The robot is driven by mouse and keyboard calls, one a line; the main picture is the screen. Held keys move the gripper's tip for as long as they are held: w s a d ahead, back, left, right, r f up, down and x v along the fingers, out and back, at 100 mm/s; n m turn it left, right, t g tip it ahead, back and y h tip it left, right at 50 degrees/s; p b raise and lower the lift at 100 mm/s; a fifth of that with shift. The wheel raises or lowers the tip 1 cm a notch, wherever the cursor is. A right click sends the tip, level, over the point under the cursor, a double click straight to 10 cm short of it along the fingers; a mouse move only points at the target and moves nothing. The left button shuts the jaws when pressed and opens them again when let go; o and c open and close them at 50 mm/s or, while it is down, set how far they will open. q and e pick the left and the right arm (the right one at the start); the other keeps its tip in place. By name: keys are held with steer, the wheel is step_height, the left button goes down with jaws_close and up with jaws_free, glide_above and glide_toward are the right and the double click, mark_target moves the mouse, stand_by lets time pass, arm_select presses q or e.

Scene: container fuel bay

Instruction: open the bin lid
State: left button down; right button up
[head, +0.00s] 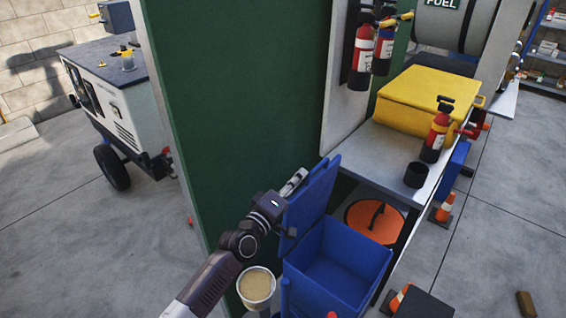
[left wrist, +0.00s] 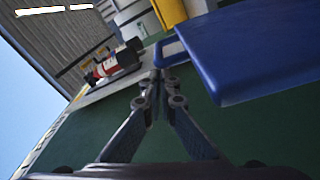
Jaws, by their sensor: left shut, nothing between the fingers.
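The blue bin (head: 335,265) stands at the lower middle of the head view, and its inside shows. Its blue lid (head: 314,198) is raised, standing steeply on the bin's left side. In the left wrist view the lid (left wrist: 245,50) fills the upper right. My left gripper (head: 298,180) is at the lid's left side, near its upper part, partly hidden by the lid's edge. In the left wrist view its fingers (left wrist: 156,78) are together and empty, close to the lid's edge. I cannot tell whether they touch it. My right gripper is not in view.
A green wall (head: 240,90) stands behind my left arm. A tan-filled bucket (head: 257,287) stands left of the bin. A grey counter (head: 385,150) to the right holds a yellow case (head: 425,98), a red extinguisher (head: 437,132) and a black cup (head: 416,175). Open floor lies at far right.

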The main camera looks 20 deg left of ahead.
arm_select(q)
steer(key=s+d+f+m, duration=0.1)
steer(key=s+d+m, duration=0.1)
steer(key=d, duration=0.4)
steer(key=s+d+f+m, duration=0.2)
steer(key=d+m, duration=0.1)
steer(key=d, duration=0.3)
steer(key=shift+s+d+f+h, duration=0.3)
steer(key=shift+d+h, duration=0.05)
steer(key=shift+h, duration=0.05)
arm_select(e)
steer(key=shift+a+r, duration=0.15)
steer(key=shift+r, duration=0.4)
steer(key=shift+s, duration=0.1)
